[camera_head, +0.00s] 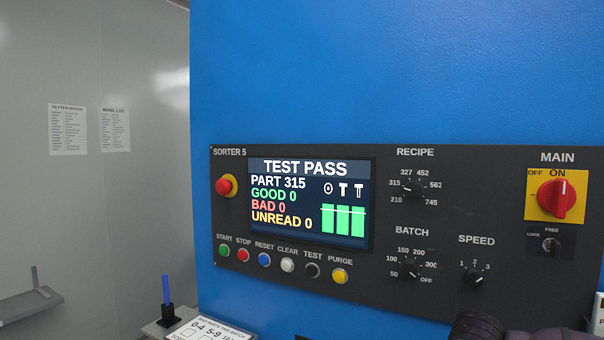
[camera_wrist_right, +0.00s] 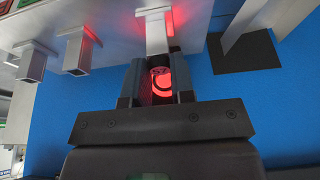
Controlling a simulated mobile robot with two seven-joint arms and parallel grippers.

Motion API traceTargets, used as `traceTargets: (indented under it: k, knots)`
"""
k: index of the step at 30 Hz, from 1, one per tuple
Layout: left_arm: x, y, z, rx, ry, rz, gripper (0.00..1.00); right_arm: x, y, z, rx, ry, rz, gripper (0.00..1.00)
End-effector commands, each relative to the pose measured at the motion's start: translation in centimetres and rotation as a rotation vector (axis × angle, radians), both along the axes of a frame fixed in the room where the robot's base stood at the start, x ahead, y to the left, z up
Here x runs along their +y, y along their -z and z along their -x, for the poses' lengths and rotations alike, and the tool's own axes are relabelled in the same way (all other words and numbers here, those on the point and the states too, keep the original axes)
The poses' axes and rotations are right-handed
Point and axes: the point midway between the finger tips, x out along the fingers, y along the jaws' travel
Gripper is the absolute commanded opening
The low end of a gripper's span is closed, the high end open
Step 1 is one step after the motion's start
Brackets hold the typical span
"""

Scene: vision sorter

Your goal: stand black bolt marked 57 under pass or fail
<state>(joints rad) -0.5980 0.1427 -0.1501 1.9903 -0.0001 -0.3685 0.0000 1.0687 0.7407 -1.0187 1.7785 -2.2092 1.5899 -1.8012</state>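My right gripper (camera_wrist_right: 161,82) shows in the right wrist view, with its two dark fingers below a grey square spout. Between the fingers is a round, red-lit thing (camera_wrist_right: 161,88) with a dark curved mark. I cannot tell if it is the black bolt, and no number 57 is readable. I cannot tell whether the fingers press on it. The lit screen (camera_head: 310,200) in the head view reads TEST PASS, PART 315, with good, bad and unread all at 0. No place labelled pass or fail is readable. My left gripper is not in view.
The black sorter panel (camera_head: 400,280) carries buttons, dials and a red main switch (camera_head: 557,197). A paper card (camera_head: 210,332) and a blue upright rod (camera_head: 166,290) are at the lower left. More grey spouts (camera_wrist_right: 78,50) hang left of the gripper, close by.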

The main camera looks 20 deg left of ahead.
Motion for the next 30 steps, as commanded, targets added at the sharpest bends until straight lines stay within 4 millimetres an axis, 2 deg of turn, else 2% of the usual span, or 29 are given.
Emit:
traceTargets:
  k: [1,3,5,6,30]
  knots:
    - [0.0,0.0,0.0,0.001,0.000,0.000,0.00,0.0,0.0,0.0,0.000,0.000,0.000,0.11]
    - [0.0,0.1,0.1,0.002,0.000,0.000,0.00,0.0,0.0,0.0,0.000,0.000,0.000,0.03]
    - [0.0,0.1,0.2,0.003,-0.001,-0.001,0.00,0.0,0.0,0.0,0.000,0.000,0.000,0.03]
    - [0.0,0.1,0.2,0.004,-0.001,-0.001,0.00,0.0,0.0,0.0,0.000,0.000,0.000,0.00]
    - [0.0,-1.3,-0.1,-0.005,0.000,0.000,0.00,0.0,-2.7,0.0,-0.001,0.001,0.000,0.00]
